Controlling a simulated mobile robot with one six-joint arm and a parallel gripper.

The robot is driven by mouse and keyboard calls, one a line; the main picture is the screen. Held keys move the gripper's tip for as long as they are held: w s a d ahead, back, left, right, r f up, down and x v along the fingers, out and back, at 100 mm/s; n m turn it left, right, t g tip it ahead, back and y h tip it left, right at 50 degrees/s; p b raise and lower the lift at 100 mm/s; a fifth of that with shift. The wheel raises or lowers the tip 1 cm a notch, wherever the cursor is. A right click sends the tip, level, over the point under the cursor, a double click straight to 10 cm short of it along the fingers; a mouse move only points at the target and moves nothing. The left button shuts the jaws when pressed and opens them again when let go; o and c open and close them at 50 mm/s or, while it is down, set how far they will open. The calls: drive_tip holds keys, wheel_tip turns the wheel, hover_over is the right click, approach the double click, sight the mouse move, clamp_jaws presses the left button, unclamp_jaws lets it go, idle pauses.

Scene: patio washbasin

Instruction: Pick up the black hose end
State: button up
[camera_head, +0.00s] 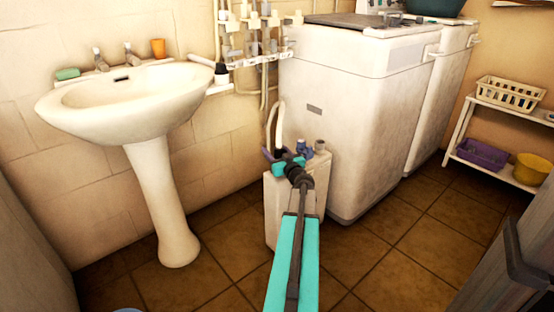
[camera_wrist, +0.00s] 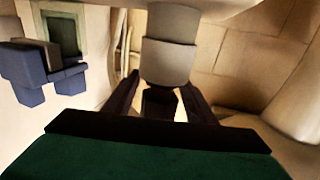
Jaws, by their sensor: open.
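A pale hose (camera_head: 273,122) arches up behind the white container (camera_head: 272,215) and comes down to my gripper (camera_head: 281,155). The black hose end (camera_wrist: 160,103) shows in the wrist view below a thick grey sleeve (camera_wrist: 170,60). My gripper (camera_wrist: 160,92) is open, with one dark finger on each side of the black end. A bright gap shows beside the end, so the fingers are not closed on it. In the head view my wrist and fingers mostly hide the hose end.
The pedestal washbasin (camera_head: 130,100) stands left. Tiled floor (camera_head: 215,240) lies between.

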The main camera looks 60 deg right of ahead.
sight(277, 146)
idle(0.5)
drive_tip(key=c, duration=1.2)
drive_tip(key=shift+r, duration=0.1)
drive_tip(key=shift+r+p, duration=1.15)
drive_tip(key=shift+r, duration=0.3)
drive_tip(key=s+d+p, duration=0.1)
drive_tip(key=s, duration=0.4)
drive_tip(key=s+d+r+p, duration=0.1)
drive_tip(key=s+d+p, duration=0.1)
drive_tip(key=s, duration=0.3)
drive_tip(key=s+d+r+p, duration=0.1)
drive_tip(key=s+d+p, duration=0.1)
drive_tip(key=s, duration=0.3)
drive_tip(key=shift+s, duration=0.1)
